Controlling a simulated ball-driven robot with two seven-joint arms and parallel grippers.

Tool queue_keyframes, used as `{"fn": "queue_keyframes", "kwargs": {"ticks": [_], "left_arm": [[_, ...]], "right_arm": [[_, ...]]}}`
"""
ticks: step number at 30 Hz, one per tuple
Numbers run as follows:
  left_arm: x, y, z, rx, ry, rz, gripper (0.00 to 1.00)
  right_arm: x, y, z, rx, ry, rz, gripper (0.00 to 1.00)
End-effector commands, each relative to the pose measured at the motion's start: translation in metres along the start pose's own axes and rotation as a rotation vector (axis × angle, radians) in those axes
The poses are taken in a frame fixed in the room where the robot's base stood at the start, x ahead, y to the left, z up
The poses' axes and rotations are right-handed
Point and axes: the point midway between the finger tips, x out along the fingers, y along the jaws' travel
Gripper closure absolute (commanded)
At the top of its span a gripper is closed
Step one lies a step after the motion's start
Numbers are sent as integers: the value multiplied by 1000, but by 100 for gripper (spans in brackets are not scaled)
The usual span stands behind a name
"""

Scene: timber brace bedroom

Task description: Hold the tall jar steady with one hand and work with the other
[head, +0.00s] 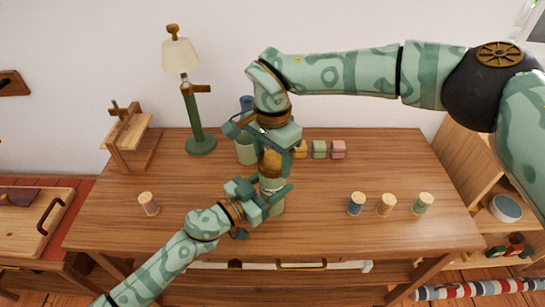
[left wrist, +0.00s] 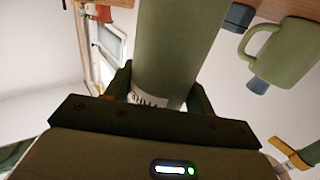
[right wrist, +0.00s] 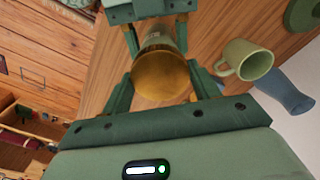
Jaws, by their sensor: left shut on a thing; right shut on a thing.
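The tall green jar (head: 277,207) stands upright near the middle of the wooden table, largely covered by my grippers. My left gripper (head: 262,198) is shut around its lower body from the front left. In the left wrist view, the green jar wall (left wrist: 180,45) fills the space between the fingers, with a pale printed label partly hidden. My right gripper (head: 270,150) points down from above and is shut on the brown-gold lid (head: 270,165) at the jar's top. The round lid (right wrist: 160,75) sits between the fingers in the right wrist view. The seam between lid and jar is hidden.
A green mug (head: 245,152) and a blue vase (head: 247,102) stand just behind. Small lidded jars stand at left (head: 149,204) and right (head: 387,205). Coloured blocks (head: 319,150), a lamp (head: 200,140) and a wooden stand (head: 132,135) are at the back.

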Motion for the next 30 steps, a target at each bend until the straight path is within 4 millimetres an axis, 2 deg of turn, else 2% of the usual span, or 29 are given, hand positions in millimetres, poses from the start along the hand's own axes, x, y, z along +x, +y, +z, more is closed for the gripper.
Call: {"fn": "queue_keyframes", "kwargs": {"ticks": [15, 26, 30], "left_arm": [[0, 0, 1, 0, -1, -1, 100], [0, 0, 1, 1, -1, -1, 100], [0, -1, 1, 1, -1, -1, 100]], "right_arm": [[-18, 0, 0, 0, 0, -1, 67], [-20, 0, 0, 1, 0, 0, 67], [-32, 0, 0, 1, 2, -2, 67]]}}
